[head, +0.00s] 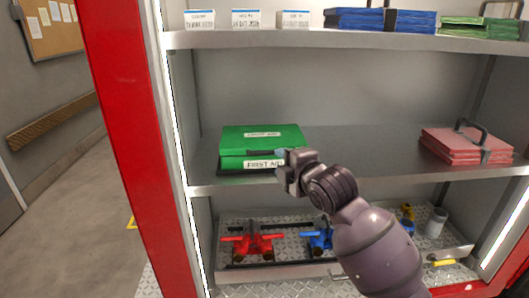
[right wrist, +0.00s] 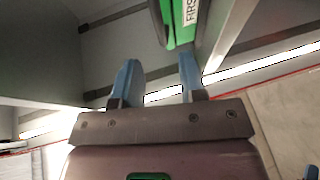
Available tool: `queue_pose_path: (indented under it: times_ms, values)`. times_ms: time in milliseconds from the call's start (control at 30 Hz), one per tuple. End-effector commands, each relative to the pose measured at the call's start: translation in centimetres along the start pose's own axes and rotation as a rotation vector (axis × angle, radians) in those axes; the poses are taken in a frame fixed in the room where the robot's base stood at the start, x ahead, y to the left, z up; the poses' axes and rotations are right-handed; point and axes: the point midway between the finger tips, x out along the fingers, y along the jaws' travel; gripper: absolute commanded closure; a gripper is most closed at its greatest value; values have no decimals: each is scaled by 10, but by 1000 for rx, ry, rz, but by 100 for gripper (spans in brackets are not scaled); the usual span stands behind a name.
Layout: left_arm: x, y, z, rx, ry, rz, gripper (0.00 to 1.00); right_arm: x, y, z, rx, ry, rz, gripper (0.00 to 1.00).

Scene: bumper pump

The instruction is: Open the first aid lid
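The green first aid box (head: 240,160) sits on the middle shelf at the left, labelled on its top and front. Its lid (head: 262,137) lies down over the base and looks closed. My right gripper (head: 282,158) is at the box's front right corner and hides part of it. In the right wrist view my right gripper (right wrist: 160,80) has its two blue fingers apart with nothing between them. The green box (right wrist: 181,22) shows just beyond the fingertips, towards the right finger. I cannot tell if they touch. My left gripper is in neither view.
The middle shelf (head: 350,150) is bare between the box and the pink case (head: 465,145) at the right. The red cabinet post (head: 125,120) stands left. Red (head: 254,243) and blue (head: 318,239) valve fittings lie below. The upper shelf (head: 340,40) holds small boxes and cases.

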Motion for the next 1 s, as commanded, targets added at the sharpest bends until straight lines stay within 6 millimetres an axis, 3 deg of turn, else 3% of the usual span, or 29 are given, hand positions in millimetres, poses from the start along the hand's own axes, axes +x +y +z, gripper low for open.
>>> queue_pose_path:
  times_ms: [533, 733, 1000]
  values:
    - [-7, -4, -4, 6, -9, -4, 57, 76, 1, 0, 3, 0, -1, 62]
    - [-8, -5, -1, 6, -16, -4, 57, 90, 0, 0, 2, -1, -1, 62]
    - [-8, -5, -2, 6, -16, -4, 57, 94, 0, 0, 2, 0, 1, 62]
